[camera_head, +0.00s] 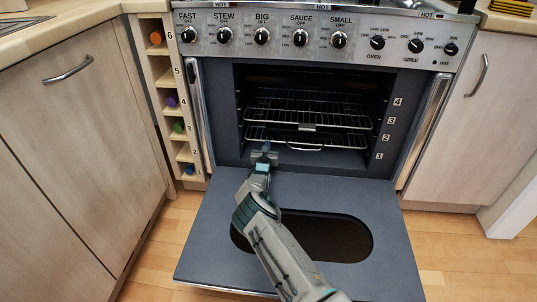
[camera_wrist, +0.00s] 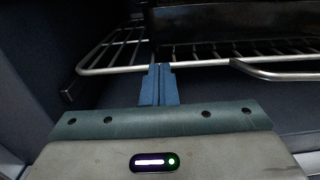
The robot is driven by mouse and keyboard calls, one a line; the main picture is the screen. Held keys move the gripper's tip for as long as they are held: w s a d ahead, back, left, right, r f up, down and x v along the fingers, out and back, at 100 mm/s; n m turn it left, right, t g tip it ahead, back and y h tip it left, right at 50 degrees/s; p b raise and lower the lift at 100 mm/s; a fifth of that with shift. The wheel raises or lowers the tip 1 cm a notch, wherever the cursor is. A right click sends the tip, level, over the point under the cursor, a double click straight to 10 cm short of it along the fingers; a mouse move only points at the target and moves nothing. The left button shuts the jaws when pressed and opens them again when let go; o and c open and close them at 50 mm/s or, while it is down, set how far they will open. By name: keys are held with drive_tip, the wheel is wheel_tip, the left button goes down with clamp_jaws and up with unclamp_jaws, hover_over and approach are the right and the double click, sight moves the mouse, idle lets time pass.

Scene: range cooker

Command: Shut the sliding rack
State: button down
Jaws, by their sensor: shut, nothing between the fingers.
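The oven stands open, with its door (camera_head: 395,245) folded down flat in front. Inside are two wire racks, an upper rack (camera_head: 320,108) and a lower rack (camera_head: 345,137). The lower rack has a curved front handle (camera_head: 305,147). My gripper (camera_head: 266,147) is shut and empty at the oven mouth, by the left part of the lower rack's front. In the wrist view my gripper's blue fingers (camera_wrist: 159,72) are together at the front bar of a rack (camera_wrist: 110,70), left of its handle (camera_wrist: 270,73). I cannot tell whether they touch the bar.
A dark pan-like thing (camera_wrist: 225,22) shows above the rack in the wrist view. Knobs (camera_head: 262,36) line the panel above. A narrow bottle shelf (camera_head: 165,75) and a cabinet (camera_head: 75,130) stand left; another cabinet (camera_head: 487,110) stands right. My arm reaches over the lowered door.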

drive_tip(key=shift+w+f, duration=0.1)
drive_tip(key=shift+w, duration=0.45)
drive_tip(key=shift+w+a+r, duration=0.1)
drive_tip(key=shift+w+r, duration=0.05)
drive_tip(key=shift+r, duration=0.2)
drive_tip(key=shift+r, duration=0.35)
drive_tip(key=shift+p, duration=0.35)
drive_tip(key=shift+s+d+p, duration=0.4)
drive_tip(key=shift+s+p, duration=0.1)
drive_tip(key=shift+p, duration=0.5)
drive_tip(key=s+a+p, duration=0.1)
drive_tip(key=s+p, duration=0.2)
drive_tip(key=s, duration=0.1)
drive_tip(key=s+p, duration=0.3)
drive_tip(key=s, duration=0.1)
drive_tip(key=s+a+f+p, duration=0.1)
drive_tip(key=s+p, duration=0.1)
drive_tip(key=s, duration=0.2)
drive_tip(key=shift+a+p, duration=0.3)
drive_tip(key=shift+p, duration=0.1)
drive_tip(key=shift+s+a+f, duration=0.1)
drive_tip(key=shift+s, duration=0.5)
